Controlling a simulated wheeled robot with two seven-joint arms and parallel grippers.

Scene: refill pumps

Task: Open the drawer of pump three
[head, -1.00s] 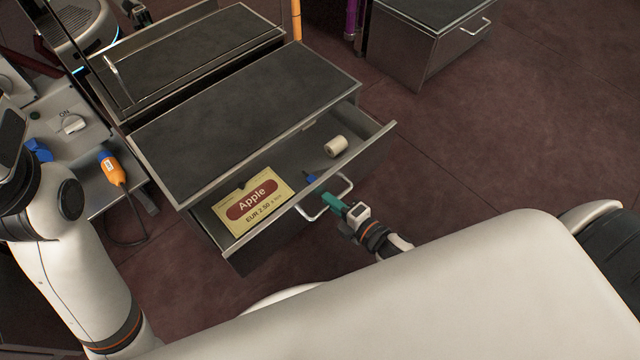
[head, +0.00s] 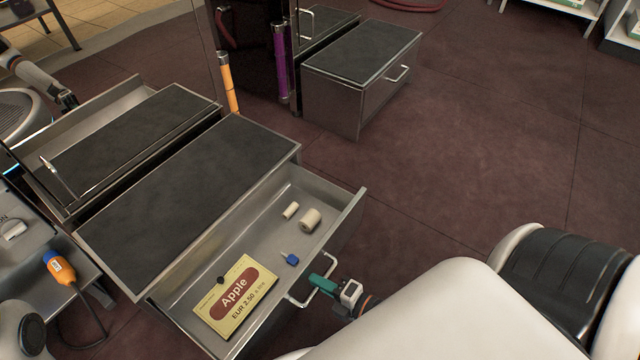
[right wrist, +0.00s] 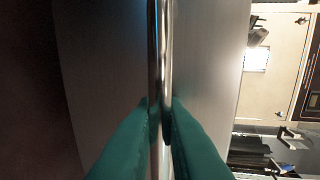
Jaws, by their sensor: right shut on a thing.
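The drawer (head: 341,222) under the dark-topped cabinet (head: 190,190) stands well open in the head view. A metal bar handle (head: 303,297) is on the drawer front. My right gripper (head: 328,284) with its teal fingers is shut on the handle. In the right wrist view the bar (right wrist: 160,60) runs between the two fingers.
Another closed drawer cabinet (head: 335,90) stands at the back, beside purple (head: 281,62) and orange (head: 228,85) upright parts. An orange-and-blue nozzle (head: 62,268) hangs at the left. The dark red floor to the right (head: 470,160) is clear.

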